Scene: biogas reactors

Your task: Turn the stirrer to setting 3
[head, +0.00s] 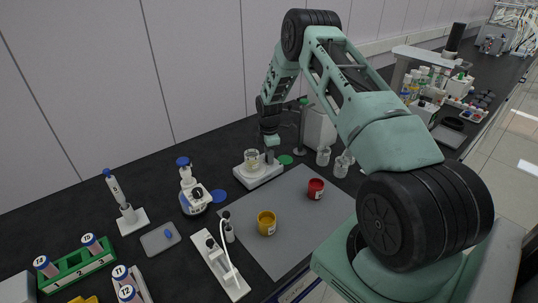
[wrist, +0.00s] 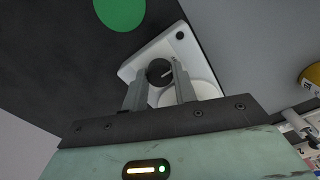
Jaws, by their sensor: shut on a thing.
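My gripper (head: 269,157) points down over the stirrer's right end. In the wrist view, the stirrer (wrist: 172,45) lies under my gripper (wrist: 160,76), whose two fingers are closed on the sides of its round dark knob (wrist: 158,70). A light pointer line shows on the knob. The setting marks are too small to read, and the fingers hide part of the knob and plate.
A green disc (head: 286,160) lies close to the stirrer's right. Glass bottles (head: 341,166) and a stand (head: 301,130) are farther right. A yellow jar (head: 266,223) and a red jar (head: 316,189) stand on the grey mat (head: 300,225), which is otherwise mostly clear.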

